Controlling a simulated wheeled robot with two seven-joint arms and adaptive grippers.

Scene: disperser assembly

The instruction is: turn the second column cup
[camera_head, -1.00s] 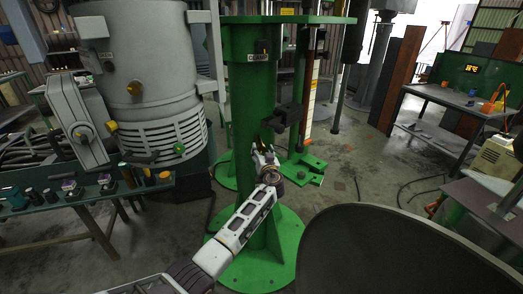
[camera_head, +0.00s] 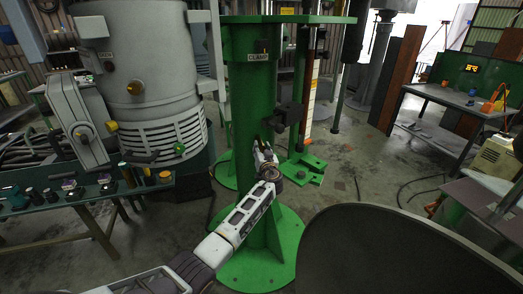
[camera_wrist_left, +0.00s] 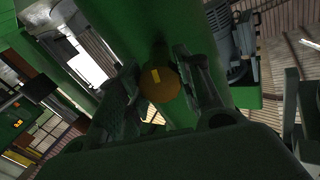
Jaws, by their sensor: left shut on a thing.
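The green column (camera_head: 252,105) with a label near its top stands in the middle of the head view. My left gripper (camera_head: 263,149) reaches up to the column's front side. In the left wrist view, the column cup (camera_wrist_left: 162,92) is a round brown-orange piece with a yellow mark on its face. It sits against the green column, between the two dark fingers of my left gripper (camera_wrist_left: 158,75), which are shut on it. In the head view my gripper hides the cup. My right gripper is in neither view.
A dark bracket (camera_head: 286,116) juts from the column just above my gripper. A grey ribbed machine (camera_head: 145,80) stands to the left, above a bench (camera_head: 80,196) with small parts. A table (camera_head: 450,97) stands at the right. A large dark curved form fills the lower right.

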